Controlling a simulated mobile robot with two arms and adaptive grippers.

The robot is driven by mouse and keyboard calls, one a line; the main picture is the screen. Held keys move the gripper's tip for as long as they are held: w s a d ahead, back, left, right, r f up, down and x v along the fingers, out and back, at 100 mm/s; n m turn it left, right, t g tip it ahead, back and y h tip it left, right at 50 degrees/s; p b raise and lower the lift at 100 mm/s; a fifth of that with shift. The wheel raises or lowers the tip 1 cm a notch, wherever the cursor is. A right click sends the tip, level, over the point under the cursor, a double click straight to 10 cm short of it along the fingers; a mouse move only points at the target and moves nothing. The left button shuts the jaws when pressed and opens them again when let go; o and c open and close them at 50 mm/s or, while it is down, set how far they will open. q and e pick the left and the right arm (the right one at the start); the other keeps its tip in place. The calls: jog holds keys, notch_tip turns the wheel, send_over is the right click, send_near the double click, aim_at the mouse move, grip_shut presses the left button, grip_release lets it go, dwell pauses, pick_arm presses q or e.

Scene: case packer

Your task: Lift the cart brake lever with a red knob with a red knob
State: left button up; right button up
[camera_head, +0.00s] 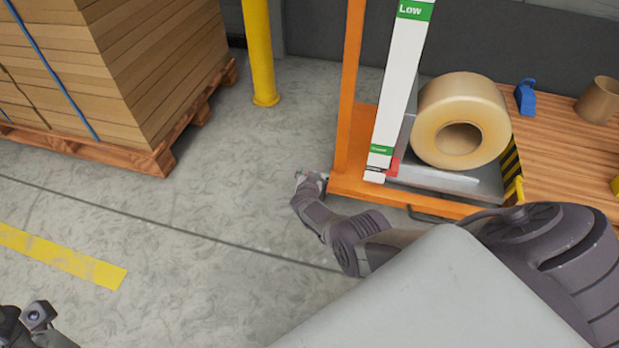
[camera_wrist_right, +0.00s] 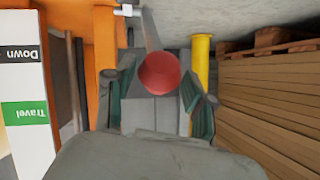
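The red knob (camera_wrist_right: 160,73) sits at the end of a grey brake lever (camera_wrist_right: 150,28) in the right wrist view. The lever runs up from the knob toward the orange cart frame (camera_wrist_right: 105,45). My right gripper (camera_wrist_right: 155,98) is open, with one finger on each side of the knob and a visible gap on both sides. In the head view my right gripper (camera_head: 312,181) is low beside the left end of the orange cart (camera_head: 345,190); the knob is hidden there. Part of my left arm's end shows at the bottom left; its fingers are not clear.
The cart carries a large tape roll (camera_head: 459,121) and a white sign post (camera_head: 400,80). A yellow post (camera_head: 259,50) and a pallet (camera_head: 150,160) of stacked cardboard stand to the left. The grey floor between pallet and cart is clear.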

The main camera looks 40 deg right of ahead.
jog(key=shift+o, duration=0.2)
jog(key=shift+s+a+f, duration=0.15)
jog(key=shift+f, duration=0.05)
jog(key=shift+a, duration=0.1)
